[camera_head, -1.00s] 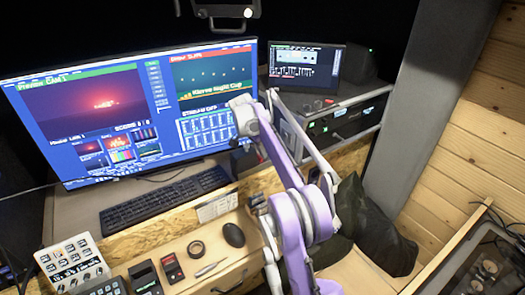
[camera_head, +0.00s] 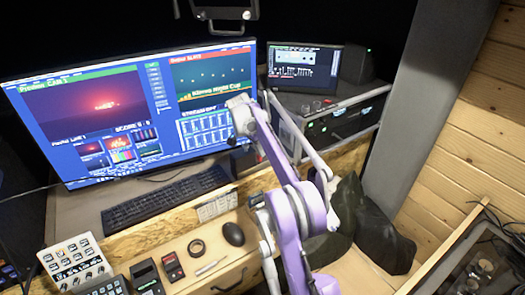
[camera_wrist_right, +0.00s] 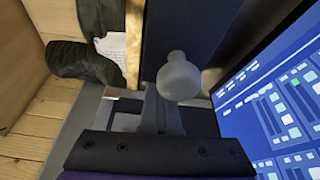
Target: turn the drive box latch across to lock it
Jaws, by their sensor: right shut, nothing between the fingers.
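My right gripper (camera_head: 244,135) points down beside the right edge of the big monitor. In the right wrist view its light grey fingertips (camera_wrist_right: 178,80) are together, with nothing visible between them. A dark box (camera_head: 243,160), which looks like the drive box, stands below the gripper at the monitor's lower right corner. In the right wrist view a dark flat surface (camera_wrist_right: 190,30) lies just past the fingertips; it seems to be the same box. I cannot make out the latch or its angle, and cannot tell whether the fingers touch anything. My left gripper is out of view.
The big monitor (camera_head: 130,110) stands close on the left of the gripper. A keyboard (camera_head: 165,200), mouse (camera_head: 233,234) and tape roll (camera_head: 196,247) lie on the desk. A rack unit (camera_head: 340,125) with a small screen (camera_head: 305,68) is at the right. A dark jacket (camera_head: 382,240) hangs nearer.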

